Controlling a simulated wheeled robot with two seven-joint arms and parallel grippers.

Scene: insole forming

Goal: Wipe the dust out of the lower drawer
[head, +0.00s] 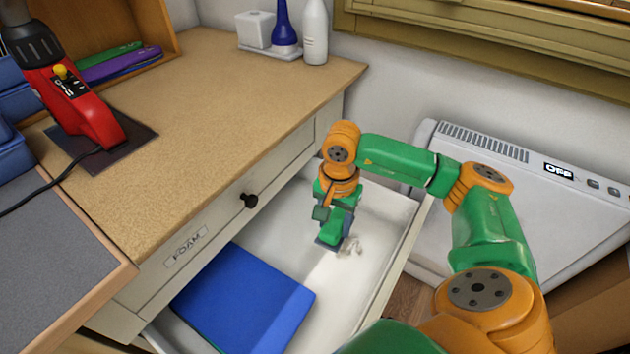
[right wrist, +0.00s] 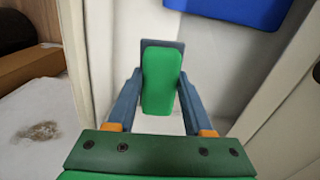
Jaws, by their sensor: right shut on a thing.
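The lower drawer (head: 385,262) is pulled open, and its pale inside shows. A blue sheet (head: 245,300) lies in its near left part and also shows at the top of the right wrist view (right wrist: 240,8). A small patch of greyish dust (head: 351,246) lies on the drawer floor. My right gripper (head: 332,222) reaches down into the drawer right beside the dust. It is shut on a green block with a dark base (right wrist: 161,80), held between its fingers in the right wrist view. Whether the base touches the floor I cannot tell. My left gripper is out of view.
The closed upper drawer labelled FOAM (head: 186,247) has a dark knob (head: 250,200). A red tool (head: 85,110) stands on the worktop (head: 190,130). A white appliance reading OFF (head: 560,215) stands right of the drawer. A brownish smudge (right wrist: 38,131) shows on a white surface at lower left.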

